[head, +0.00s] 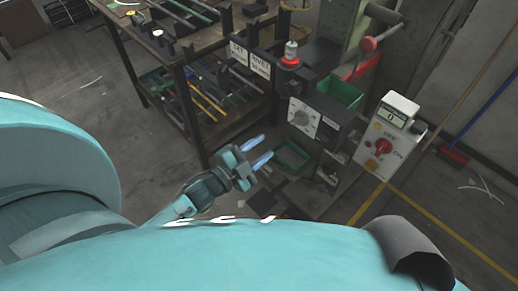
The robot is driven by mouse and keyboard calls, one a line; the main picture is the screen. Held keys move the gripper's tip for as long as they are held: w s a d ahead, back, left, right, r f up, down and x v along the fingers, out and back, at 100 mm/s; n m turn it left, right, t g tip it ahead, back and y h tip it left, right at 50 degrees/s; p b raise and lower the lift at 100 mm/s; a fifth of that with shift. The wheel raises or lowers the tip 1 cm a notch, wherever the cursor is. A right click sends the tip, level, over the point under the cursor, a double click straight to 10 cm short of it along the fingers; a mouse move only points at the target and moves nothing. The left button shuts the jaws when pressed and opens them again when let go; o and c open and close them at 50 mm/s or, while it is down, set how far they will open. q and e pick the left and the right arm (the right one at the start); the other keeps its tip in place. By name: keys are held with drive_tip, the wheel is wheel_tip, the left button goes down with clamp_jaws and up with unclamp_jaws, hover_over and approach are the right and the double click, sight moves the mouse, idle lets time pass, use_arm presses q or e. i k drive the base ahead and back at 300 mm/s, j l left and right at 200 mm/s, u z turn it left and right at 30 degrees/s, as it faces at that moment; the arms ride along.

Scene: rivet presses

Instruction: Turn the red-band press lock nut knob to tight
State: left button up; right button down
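The red-band press (325,128) stands right of centre in the head view, dark, with a white dial plate (303,117) on its front. On its top left is a small upright silver knob (291,48) above a red band (290,62). I cannot tell from here how tight the knob is. My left gripper (263,149) is open and empty, its two bluish fingers apart. It is in front of the press, lower in the picture than the knob and clear of it. My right gripper is not in view.
A workbench (170,48) with tools and racks stands at the left. Two signs (249,60) sit beside the press. Green bins (340,92) (292,156), a red lever (366,57) and a control box (385,140) with a red switch surround it. Floor at right is mostly clear.

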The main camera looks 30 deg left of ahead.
sight(325, 137)
drive_tip(key=k+j, duration=0.25)
drive_tip(key=k, duration=0.2)
drive_tip(key=k+j, duration=0.25)
drive_tip(key=k, duration=0.25)
